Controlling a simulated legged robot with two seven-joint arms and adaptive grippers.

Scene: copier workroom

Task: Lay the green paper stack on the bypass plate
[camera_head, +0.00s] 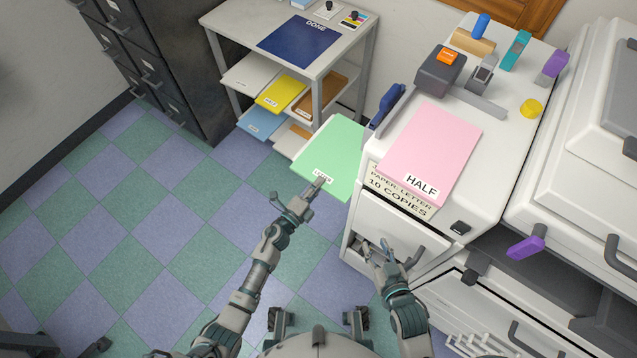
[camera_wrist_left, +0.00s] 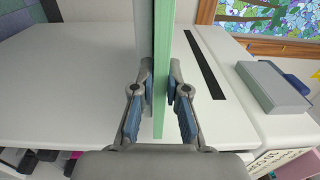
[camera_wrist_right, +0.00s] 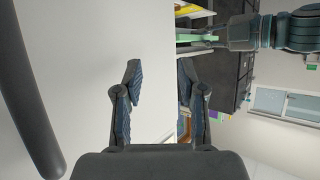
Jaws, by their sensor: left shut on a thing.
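The green paper stack (camera_head: 337,152) is held out at the left side of the white copier cabinet. My left gripper (camera_head: 321,182) is shut on its near edge, by a label. In the left wrist view the stack (camera_wrist_left: 161,60) shows edge-on between the fingers (camera_wrist_left: 160,92). Behind it is a white surface (camera_wrist_left: 90,80) with a long dark slot (camera_wrist_left: 204,64). I cannot tell for certain which part is the bypass plate; the stack may hide it. My right gripper (camera_head: 377,248) is open and empty before the cabinet's front drawer (camera_head: 385,222); it also shows in the right wrist view (camera_wrist_right: 158,82).
A pink stack (camera_head: 430,150) marked HALF lies on the cabinet top, above a card (camera_head: 398,190) reading letter, 10 copies. A blue handle (camera_head: 386,106) stands at the cabinet's left edge. A shelf table (camera_head: 352,62) with coloured papers stands behind. The floor at left is clear.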

